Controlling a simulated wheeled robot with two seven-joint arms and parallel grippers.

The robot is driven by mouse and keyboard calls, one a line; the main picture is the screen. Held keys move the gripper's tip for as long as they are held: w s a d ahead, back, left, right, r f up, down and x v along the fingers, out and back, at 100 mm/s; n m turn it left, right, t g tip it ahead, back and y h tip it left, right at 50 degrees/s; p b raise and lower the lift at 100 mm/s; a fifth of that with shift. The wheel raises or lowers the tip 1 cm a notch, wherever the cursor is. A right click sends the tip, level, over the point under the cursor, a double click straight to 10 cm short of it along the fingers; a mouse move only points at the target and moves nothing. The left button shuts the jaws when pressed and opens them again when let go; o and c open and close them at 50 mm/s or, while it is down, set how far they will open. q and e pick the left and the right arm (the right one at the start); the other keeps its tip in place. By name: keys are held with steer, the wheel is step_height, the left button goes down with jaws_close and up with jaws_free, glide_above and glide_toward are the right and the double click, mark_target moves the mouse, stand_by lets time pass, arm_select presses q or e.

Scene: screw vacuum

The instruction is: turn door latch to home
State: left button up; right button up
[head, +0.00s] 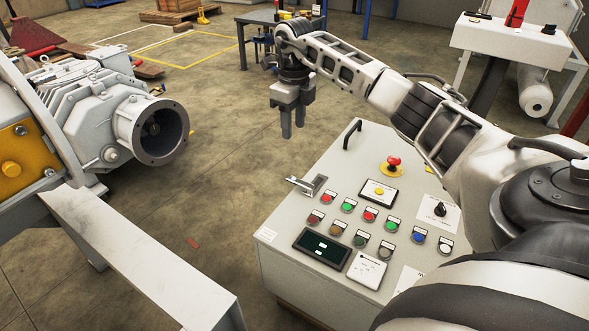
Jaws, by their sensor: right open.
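The door latch (303,186) is a silver lever handle on the left part of the grey control cabinet (281,236). Its lever points to the left and slightly up in the picture, past a small metal plate. My right gripper (293,129) hangs with its fingers pointing down, beyond the cabinet's far left edge. It is above and to the left of the latch in the picture, apart from it, open and empty. My left gripper is not in view.
The panel carries several coloured buttons, a red emergency stop (393,162), a dark display (321,247) and a black bar handle (352,133). A large grey machine (104,117) stands at left. Open floor lies between machine and cabinet.

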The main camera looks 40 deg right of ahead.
mark_target(295, 179)
step_height(295, 179, down, 15)
steer(key=b, duration=0.5)
steer(key=shift+d+f, duration=0.1)
steer(key=shift+f, duration=0.25)
jaws_close()
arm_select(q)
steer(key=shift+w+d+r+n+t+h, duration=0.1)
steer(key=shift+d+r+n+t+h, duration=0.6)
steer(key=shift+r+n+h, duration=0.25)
